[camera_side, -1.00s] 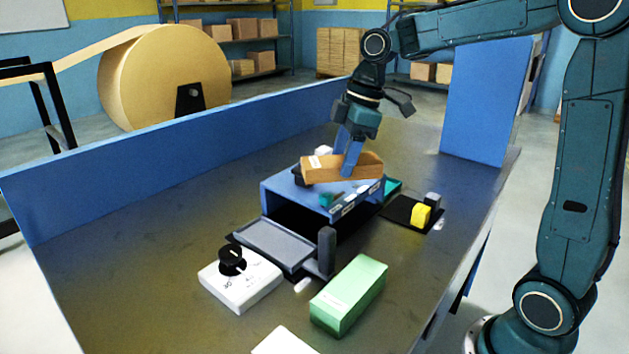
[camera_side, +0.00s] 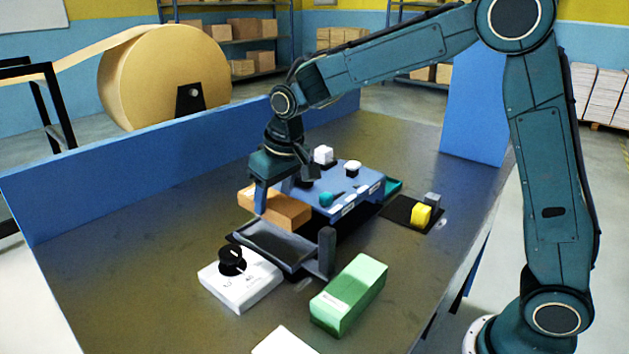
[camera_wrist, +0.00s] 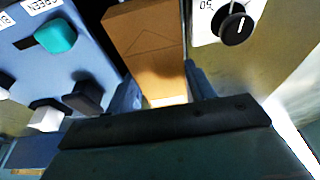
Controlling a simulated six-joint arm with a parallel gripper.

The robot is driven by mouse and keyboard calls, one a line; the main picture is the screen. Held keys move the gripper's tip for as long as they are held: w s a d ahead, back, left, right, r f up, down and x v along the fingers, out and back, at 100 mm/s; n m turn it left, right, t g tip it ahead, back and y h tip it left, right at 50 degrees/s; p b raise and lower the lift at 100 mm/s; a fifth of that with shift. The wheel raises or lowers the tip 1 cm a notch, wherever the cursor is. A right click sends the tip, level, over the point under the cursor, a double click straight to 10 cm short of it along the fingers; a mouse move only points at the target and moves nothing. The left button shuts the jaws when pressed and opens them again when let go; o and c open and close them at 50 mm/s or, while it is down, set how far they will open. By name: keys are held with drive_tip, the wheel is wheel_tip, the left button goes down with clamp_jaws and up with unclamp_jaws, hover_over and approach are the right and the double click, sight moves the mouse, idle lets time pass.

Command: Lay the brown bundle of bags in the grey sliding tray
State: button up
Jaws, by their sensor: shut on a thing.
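The brown bundle of bags (camera_side: 283,207) is a long kraft-coloured block. My gripper (camera_side: 261,200) is shut on it, and in the side view it hangs above the back part of the grey sliding tray (camera_side: 252,246), in front of the blue cabinet. The tray is pulled out towards the dial box, and its rear is partly hidden by the bundle. In the wrist view the bundle (camera_wrist: 148,45) runs away from my gripper (camera_wrist: 160,95), between the fingers. The gap between bundle and tray cannot be judged exactly.
The blue cabinet (camera_side: 345,203) has knobs and labels on top. A white box with a black dial (camera_side: 240,283) and a green box (camera_side: 349,295) stand near the tray. A dark grey upright post (camera_side: 326,252) rises beside it. A black mat holds a yellow block (camera_side: 421,215).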

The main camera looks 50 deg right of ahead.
drive_tip(key=shift+a+f, duration=0.2)
drive_tip(key=shift+f, duration=0.05)
drive_tip(key=shift+f, duration=0.2)
drive_tip(key=shift+f, duration=2.5)
drive_tip(key=shift+f, duration=0.15)
drive_tip(key=o, duration=1.1)
